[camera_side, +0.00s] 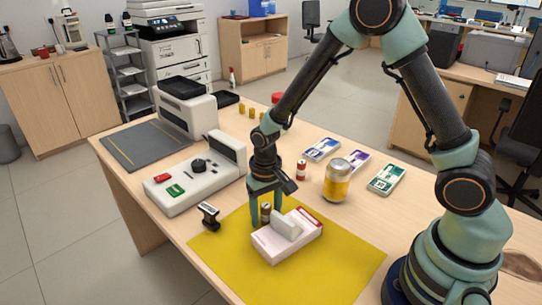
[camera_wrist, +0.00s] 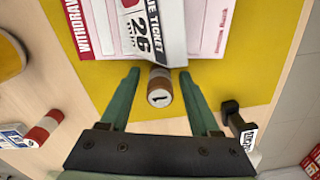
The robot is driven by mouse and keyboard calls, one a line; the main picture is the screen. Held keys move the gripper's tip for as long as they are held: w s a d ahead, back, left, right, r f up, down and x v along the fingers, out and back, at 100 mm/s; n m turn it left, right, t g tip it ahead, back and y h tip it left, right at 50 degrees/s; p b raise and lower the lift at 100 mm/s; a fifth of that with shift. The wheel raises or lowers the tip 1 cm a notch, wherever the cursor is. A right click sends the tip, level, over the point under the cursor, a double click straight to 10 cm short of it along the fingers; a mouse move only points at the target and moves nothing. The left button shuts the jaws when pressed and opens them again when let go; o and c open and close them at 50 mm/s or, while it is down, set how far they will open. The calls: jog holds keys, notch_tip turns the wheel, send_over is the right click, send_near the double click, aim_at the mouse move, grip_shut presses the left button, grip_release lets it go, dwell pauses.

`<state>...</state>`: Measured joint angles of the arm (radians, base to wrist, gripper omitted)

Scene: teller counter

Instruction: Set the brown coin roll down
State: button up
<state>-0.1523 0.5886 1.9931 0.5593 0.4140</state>
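The brown coin roll (camera_side: 265,213) stands upright at the back edge of the yellow mat (camera_side: 335,265), close behind a white slip block. In the wrist view the brown coin roll (camera_wrist: 160,92) shows its round end marked "1". My gripper (camera_side: 265,208) points down with one finger on each side of the roll. In the wrist view my gripper (camera_wrist: 159,75) is open, with a visible gap between each finger and the roll. I cannot tell whether the roll touches the block.
The white slip block (camera_side: 270,245) carries a queue ticket (camera_wrist: 150,30). A grey counting machine (camera_side: 195,178) is further left. The mat's front is clear.

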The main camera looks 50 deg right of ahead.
notch_tip(320, 180, up, 13)
notch_tip(320, 180, up, 6)
jog(key=n+t, duration=0.1)
jog(key=t, duration=0.1)
send_over(267, 205)
jog(key=s+d, duration=0.2)
jog(key=s, duration=0.1)
jog(key=s+d+r+n+t, duration=0.1)
jog(key=s+d+r+t, duration=0.2)
jog(key=s+r, duration=0.2)
jog(key=shift+s+d+n, duration=0.25)
jog(key=shift+s+n, duration=0.15)
jog(key=shift+s, duration=0.15)
jog(key=shift+s+r+t, duration=0.1)
jog(key=shift+s+t, duration=0.05)
jog(key=shift+t, duration=0.15)
jog(key=c, duration=0.4)
jog(key=shift+o, duration=0.2)
